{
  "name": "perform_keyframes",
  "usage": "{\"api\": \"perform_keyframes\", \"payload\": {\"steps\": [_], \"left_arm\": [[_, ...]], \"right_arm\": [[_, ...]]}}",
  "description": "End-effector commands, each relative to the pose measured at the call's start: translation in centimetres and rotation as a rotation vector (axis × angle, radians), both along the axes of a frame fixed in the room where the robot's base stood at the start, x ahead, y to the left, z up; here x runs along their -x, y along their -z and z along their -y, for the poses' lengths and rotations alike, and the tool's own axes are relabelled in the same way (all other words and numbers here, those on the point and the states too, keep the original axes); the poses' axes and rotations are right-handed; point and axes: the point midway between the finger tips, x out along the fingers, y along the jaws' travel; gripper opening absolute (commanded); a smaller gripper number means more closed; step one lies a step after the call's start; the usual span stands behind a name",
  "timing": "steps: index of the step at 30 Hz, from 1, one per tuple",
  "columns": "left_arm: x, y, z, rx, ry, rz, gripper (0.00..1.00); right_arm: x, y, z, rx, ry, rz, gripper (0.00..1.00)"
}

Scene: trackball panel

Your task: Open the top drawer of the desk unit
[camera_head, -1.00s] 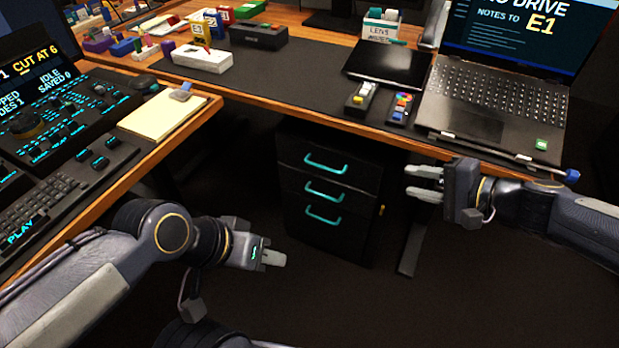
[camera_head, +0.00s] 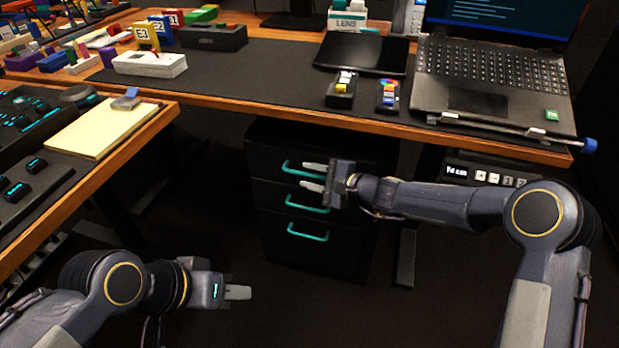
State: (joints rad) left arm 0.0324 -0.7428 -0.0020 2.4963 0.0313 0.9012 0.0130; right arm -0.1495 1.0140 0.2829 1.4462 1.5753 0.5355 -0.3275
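The black desk unit (camera_head: 325,247) stands under the desk, with three drawers and a teal handle on each. The top drawer's handle (camera_head: 289,168) is partly hidden by my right gripper (camera_head: 314,177). All the drawers look shut. My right gripper has its two pale fingers apart, one above the other, pointing left in front of the top drawer. Its fingertips overlap the right part of the top handle in the picture; whether they touch it, I cannot tell. My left gripper (camera_head: 240,292) is low, left of the unit; only one finger shape shows.
The wooden desk (camera_head: 290,110) overhangs the unit, with a laptop (camera_head: 490,90), a black tablet (camera_head: 362,53) and small blocks on top. A side desk with a yellow notepad (camera_head: 98,128) is at left. A control box (camera_head: 480,175) hangs under the desk's right end.

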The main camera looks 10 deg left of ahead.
Motion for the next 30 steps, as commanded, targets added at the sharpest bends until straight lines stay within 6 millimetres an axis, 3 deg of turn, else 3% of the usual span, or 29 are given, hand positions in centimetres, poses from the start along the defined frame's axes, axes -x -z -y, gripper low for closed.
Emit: {"api": "perform_keyframes", "payload": {"steps": [10, 18, 30], "left_arm": [[0.0, 0.12, 0.01, 0.0, 0.0, 0.0, 0.36], [0.0, 0.12, 0.01, 0.0, 0.0, 0.0, 0.36], [0.0, 0.1, 0.0, 0.0, 0.0, 0.0, 0.36]], "right_arm": [[-0.21, 0.11, -0.55, 0.001, 0.001, 0.0, 0.32], [-0.2, 0.12, -0.53, 0.001, 0.001, 0.0, 0.0], [-0.3, 0.12, -0.53, 0.001, 0.001, 0.0, 0.0]]}}
